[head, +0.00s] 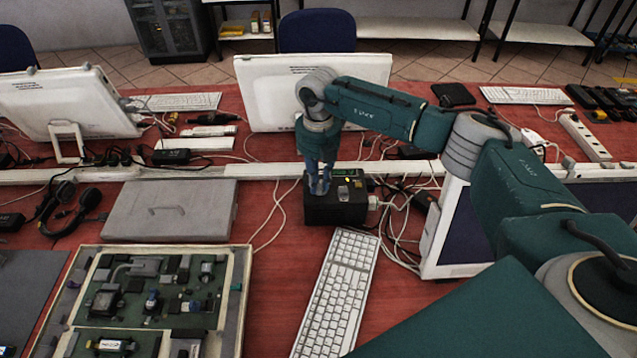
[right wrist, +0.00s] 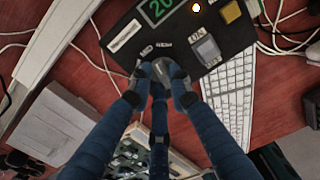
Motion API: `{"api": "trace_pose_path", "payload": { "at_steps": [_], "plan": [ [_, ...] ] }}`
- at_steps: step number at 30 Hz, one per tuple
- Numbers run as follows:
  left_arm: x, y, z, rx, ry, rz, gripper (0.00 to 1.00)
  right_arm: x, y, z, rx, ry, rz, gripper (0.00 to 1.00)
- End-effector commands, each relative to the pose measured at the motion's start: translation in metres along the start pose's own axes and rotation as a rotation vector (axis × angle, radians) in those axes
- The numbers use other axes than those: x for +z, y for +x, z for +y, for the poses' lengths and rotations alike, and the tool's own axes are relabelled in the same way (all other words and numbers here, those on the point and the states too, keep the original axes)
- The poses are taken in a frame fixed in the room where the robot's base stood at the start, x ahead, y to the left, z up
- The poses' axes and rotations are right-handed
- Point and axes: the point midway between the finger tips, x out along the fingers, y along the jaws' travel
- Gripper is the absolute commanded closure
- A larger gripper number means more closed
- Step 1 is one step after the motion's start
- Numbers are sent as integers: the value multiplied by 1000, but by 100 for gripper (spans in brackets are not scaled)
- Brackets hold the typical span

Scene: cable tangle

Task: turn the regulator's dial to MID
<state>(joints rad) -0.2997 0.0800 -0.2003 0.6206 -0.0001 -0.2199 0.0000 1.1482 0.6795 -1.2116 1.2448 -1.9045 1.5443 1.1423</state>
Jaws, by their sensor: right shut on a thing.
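The regulator (head: 338,210) is a black box on the red table, in the middle of the head view. In the right wrist view the regulator (right wrist: 150,48) shows a green display (right wrist: 158,10), a lit yellow lamp (right wrist: 196,8), a yellow block (right wrist: 230,11) and a grey switch (right wrist: 207,50) by an ON label. My right gripper (head: 319,191) comes down from above onto the box's near left part. In the wrist view its blue fingers (right wrist: 163,77) are shut on the grey dial (right wrist: 174,69). The fingers cover most of the dial, so its pointer cannot be read.
A white keyboard (head: 337,292) lies just in front of the box. A closed grey case (head: 170,212) and a tray of parts (head: 238,290) are at left. White cables (head: 398,215) tangle right of the box, beside a tilted white monitor (head: 440,230).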

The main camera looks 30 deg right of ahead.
Motion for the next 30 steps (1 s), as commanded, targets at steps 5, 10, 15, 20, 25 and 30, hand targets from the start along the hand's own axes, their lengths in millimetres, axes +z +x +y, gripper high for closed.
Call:
{"api": "trace_pose_path", "payload": {
  "at_steps": [5, 10, 15, 20, 25, 30],
  "plan": [
    [0, 7, 0, 0, 0, 1, 100, 0, -1, 1, 3, -95, -2, 100],
    [0, 10, 0, 0, 0, 1, 100, 1, -2, 0, 3, -152, -3, 100],
    [0, 11, 0, 0, 0, 1, 100, 1, -2, 0, 3, -177, -3, 100],
    [0, 11, 0, 0, 0, 1, 100, 1, -2, 1, 3, -183, -4, 100],
    [1, 11, 0, 0, 0, 0, 100, 1, -3, 1, 3, -182, -4, 100],
    [1, 11, 0, 0, 0, 0, 100, 0, -2, 0, 3, -181, -4, 62]
  ]
}}
